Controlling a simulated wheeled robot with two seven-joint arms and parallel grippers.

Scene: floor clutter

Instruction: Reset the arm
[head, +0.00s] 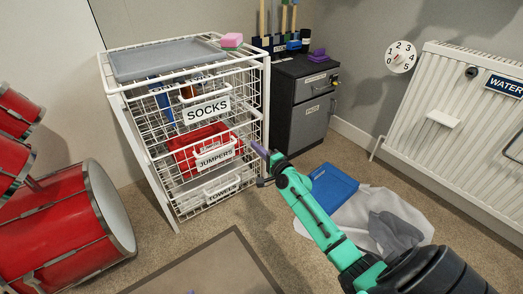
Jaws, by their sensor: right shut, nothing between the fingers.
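My right arm comes in from the lower right, green and black. Its gripper (262,152) is shut and empty, near the front right edge of the white wire drawer unit (132,135), around the height of the drawer labelled JUMPERS (215,154). I cannot tell whether it touches the wire. My left gripper is out of view.
A red drum set (75,230) stands at the left. A dark cabinet (300,110) stands behind the drawers, and a white radiator (450,115) is on the right wall. A blue item (335,186), white cloth (345,222) and grey cloth (395,236) lie on the floor by my arm.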

